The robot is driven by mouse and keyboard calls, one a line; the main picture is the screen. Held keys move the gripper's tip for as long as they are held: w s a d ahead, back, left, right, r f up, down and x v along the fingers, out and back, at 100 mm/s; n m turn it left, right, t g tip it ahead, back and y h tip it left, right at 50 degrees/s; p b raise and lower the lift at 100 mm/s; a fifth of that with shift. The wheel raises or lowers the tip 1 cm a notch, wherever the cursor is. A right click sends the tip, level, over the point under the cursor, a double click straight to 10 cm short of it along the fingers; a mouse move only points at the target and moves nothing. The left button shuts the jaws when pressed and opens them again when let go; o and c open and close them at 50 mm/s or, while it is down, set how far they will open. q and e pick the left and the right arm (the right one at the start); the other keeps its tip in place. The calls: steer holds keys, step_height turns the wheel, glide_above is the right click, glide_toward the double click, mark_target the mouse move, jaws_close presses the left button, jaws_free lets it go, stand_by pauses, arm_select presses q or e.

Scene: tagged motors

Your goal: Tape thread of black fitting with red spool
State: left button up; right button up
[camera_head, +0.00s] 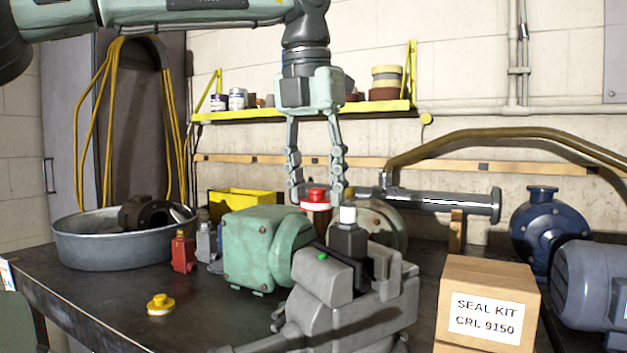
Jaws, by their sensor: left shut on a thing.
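My left gripper (316,190) hangs down from the top of the picture, its two fingers shut on the red spool (316,194). The spool has a red top over a white band, and it is held just left of and slightly above the black fitting (348,238). The fitting stands upright in the grey vise (375,305), with a white cylindrical top. Its lower part is hidden in the vise jaws. Whether spool and fitting touch cannot be told. My right gripper is not in view.
A green motor housing (250,250) stands left of the vise. A seal kit box (490,290) and blue pumps (545,225) are at the right. A metal basin (85,245), red fitting (182,252) and yellow cap (160,304) are at the left. The front left table is mostly clear.

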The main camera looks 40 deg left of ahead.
arm_select(q)
steer(key=shift+w+a+f, duration=0.1)
steer(key=shift+w, duration=0.9)
steer(key=shift+r, duration=3.05)
